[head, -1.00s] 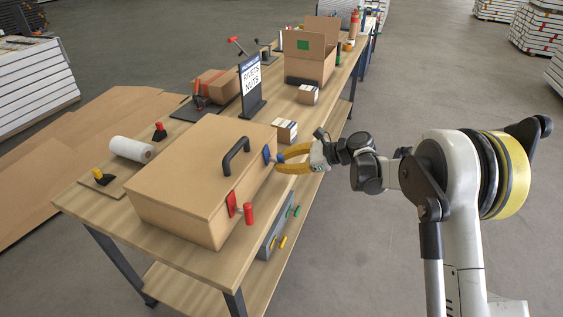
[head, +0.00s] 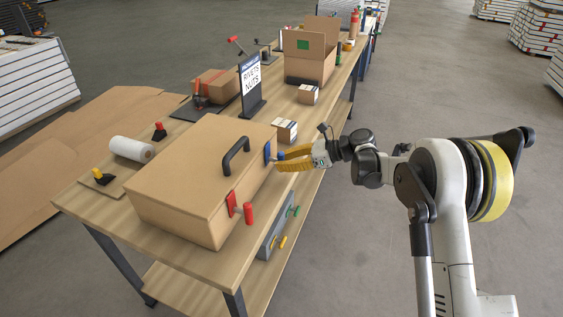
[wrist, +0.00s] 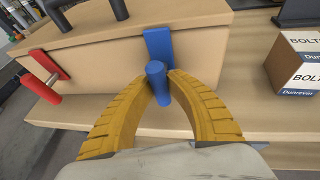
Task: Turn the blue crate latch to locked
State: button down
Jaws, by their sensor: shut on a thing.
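The tan crate (head: 190,180) with a black handle on its lid sits on the wooden workbench. On its side facing my arm are a blue latch (head: 267,153) and a red latch (head: 232,205), each with a cylindrical handle. My gripper (head: 282,160) is at the blue latch.
A small carton (head: 285,131) stands on the bench close to my gripper. A sign (head: 251,83), an open box (head: 310,62) and a paper roll (head: 131,148) are farther off. Open floor lies to the right.

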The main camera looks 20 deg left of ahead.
jog(key=c, duration=1.3)
grip_release()
jog(key=v, duration=1.2)
